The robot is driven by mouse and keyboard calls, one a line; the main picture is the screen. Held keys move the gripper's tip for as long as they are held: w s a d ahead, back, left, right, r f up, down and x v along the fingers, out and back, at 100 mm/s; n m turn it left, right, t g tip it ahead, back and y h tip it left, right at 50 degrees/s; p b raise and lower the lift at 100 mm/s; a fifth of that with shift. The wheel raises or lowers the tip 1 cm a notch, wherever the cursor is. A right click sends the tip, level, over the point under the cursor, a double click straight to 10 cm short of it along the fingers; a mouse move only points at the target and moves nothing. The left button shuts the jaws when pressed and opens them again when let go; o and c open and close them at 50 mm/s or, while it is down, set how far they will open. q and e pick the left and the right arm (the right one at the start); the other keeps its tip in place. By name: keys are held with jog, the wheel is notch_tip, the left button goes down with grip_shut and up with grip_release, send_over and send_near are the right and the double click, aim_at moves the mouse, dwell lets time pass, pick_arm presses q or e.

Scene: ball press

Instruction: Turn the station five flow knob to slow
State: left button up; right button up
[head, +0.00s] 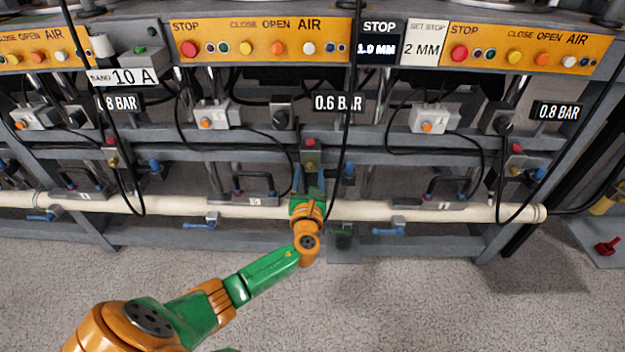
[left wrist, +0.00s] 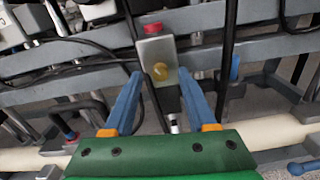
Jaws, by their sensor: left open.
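A grey valve box with a red top (head: 311,147) stands at the middle of the rig, in line with my left arm. In the left wrist view its round yellow knob (left wrist: 160,73) faces me, with a darker mark across it. I take this as the flow knob, but I can read no station number or slow mark. My left gripper (head: 309,178) is open. In the left wrist view its two blue fingers (left wrist: 160,84) point at the box, one tip to each side of the knob. They look apart from it. My right gripper is not in view.
A pale horizontal pipe (head: 170,205) runs low along the grey frame. Black cables (head: 349,115) hang near the box. Blue-handled valves (head: 388,231) sit below the pipe. Similar valve boxes (head: 515,155) stand at both sides. The floor in front (head: 420,300) is clear.

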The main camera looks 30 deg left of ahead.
pick_arm(q)
jog(key=shift+w+a, duration=0.25)
jog(key=shift+w, duration=0.2)
jog(key=shift+c, duration=0.3)
grip_shut()
